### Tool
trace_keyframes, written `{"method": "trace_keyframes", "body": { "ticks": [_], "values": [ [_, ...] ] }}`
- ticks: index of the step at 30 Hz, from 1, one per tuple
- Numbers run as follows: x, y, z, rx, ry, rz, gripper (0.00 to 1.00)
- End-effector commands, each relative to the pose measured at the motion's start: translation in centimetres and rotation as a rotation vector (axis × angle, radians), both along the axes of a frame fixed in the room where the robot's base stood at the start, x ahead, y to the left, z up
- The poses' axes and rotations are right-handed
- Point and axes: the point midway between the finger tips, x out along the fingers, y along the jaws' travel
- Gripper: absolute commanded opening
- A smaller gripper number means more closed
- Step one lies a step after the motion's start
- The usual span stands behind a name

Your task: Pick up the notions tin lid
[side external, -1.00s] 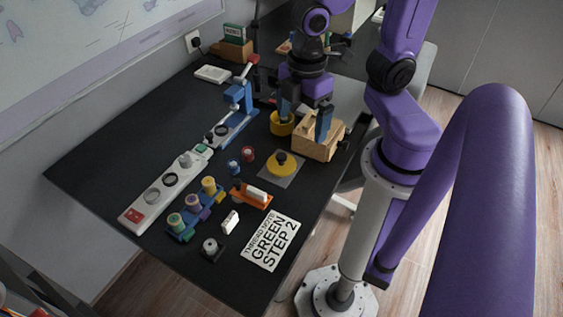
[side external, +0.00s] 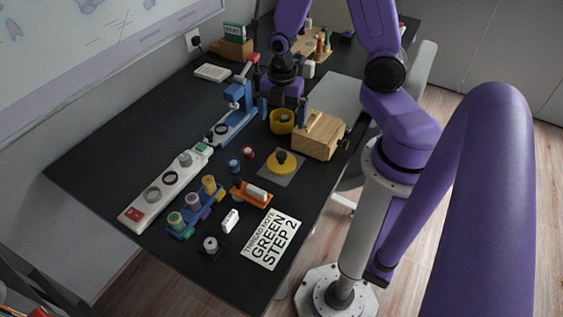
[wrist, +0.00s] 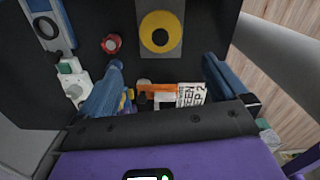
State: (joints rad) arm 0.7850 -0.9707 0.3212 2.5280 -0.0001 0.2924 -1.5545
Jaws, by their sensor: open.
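The notions tin lid appears to be the yellow disc with a black knob (side external: 283,163), lying on a grey square mat (side external: 294,178). It also shows at the top of the wrist view (wrist: 161,20), ahead of my fingertips. My gripper (side external: 282,112) is open, with its two blue fingers apart and nothing seen between them. It is beyond the lid, close by the yellow open tin (side external: 282,126), which holds something green. In the wrist view my gripper (wrist: 163,62) is apart from the lid. How high it is above the table is hard to tell.
A wooden box (side external: 315,143) stands right of the tin. A blue press-like stand (side external: 238,98) is at left. Thread spools (side external: 209,185), an orange holder (side external: 252,196), a red-rimmed spool (side external: 248,152) and a note card (side external: 270,240) lie nearer.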

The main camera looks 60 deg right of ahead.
Motion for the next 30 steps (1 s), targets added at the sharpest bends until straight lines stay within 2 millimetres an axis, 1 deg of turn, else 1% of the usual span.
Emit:
{"method": "trace_keyframes", "body": {
  "ticks": [1, 21, 25, 30],
  "values": [
    [-0.2, 0.0, -0.7, -0.001, 0.006, -0.001, 1.00],
    [-0.2, 0.0, -8.1, -0.001, 0.005, -0.001, 1.00],
    [-0.1, 0.0, -9.4, -0.001, 0.003, 0.000, 1.00],
    [-0.1, 0.0, -10.2, 0.000, 0.001, -0.001, 1.00]
  ]
}}
